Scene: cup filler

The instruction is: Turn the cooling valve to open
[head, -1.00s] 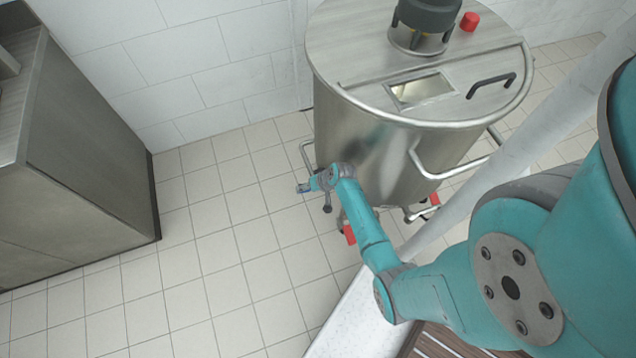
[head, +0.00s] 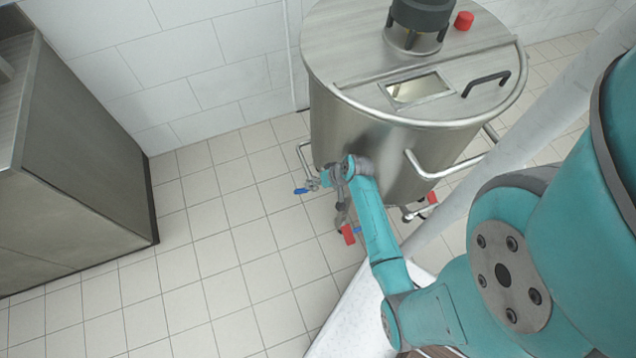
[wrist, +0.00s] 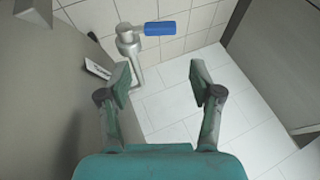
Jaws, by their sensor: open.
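A valve with a blue lever handle (wrist: 160,28) sits on a metal pipe beside the tank, at the top of the wrist view. The blue handle also shows in the head view (head: 300,191), at the tank's lower left side. My gripper (wrist: 160,74) is open and empty, with its fingers apart and the valve beyond them, not touching. In the head view, my wrist is just right of the valve and my fingers are mostly hidden or too small to make out.
The steel tank (head: 370,125) stands close to my wrist. A white label (wrist: 97,68) is on its side. A red-capped leg (head: 348,234) stands below. A steel cabinet (head: 75,150) is at left, with clear tiled floor (head: 215,240) between.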

